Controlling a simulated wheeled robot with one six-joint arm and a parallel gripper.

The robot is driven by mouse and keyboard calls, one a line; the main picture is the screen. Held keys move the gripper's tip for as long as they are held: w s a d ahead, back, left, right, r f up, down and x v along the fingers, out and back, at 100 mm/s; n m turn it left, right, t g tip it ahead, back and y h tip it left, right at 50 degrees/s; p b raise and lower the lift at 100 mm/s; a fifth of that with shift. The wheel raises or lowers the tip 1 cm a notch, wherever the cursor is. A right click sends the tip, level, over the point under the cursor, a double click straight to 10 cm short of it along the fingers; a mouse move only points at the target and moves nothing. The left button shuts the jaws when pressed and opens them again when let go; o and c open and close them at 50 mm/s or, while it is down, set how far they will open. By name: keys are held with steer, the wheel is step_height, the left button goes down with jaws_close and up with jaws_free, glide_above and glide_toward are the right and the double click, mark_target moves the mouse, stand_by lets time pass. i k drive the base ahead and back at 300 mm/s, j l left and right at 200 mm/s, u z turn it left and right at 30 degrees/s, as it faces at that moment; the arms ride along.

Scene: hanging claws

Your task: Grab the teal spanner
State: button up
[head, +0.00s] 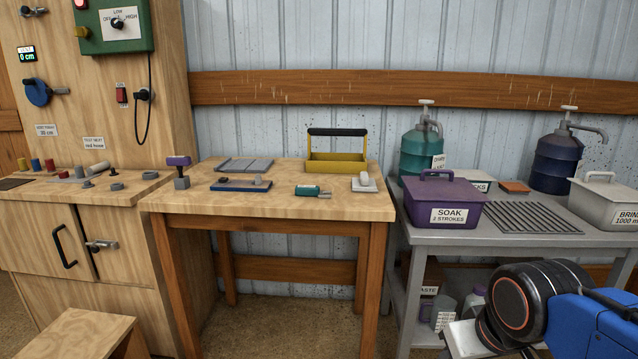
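A small teal tool with a grey end (308,191) lies flat near the front right of the middle wooden table (250,205). It is the only small teal thing on that table and fits the teal spanner, though it is too small to make out its exact shape. Its grey end points right. Nothing touches it. My arm shows at the lower right, well away from that table. My gripper is not clearly in this view.
Near the teal tool are a blue tray (228,185), a white-grey block (365,184), a yellow toolbox (325,162) and a purple-topped upright tool (180,168). The grey table to the right holds a purple SOAK box (440,195). A wooden stool (85,335) stands front left.

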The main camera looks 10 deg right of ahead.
mark_target(300, 190)
steer(key=i+j+z, duration=0.1)
steer(key=i+j, duration=0.15)
steer(key=i+j+z, duration=0.1)
steer(key=i+j, duration=0.15)
steer(key=j, duration=0.25)
steer(key=i+j, duration=0.2)
steer(key=j, duration=0.2)
steer(key=z, duration=0.05)
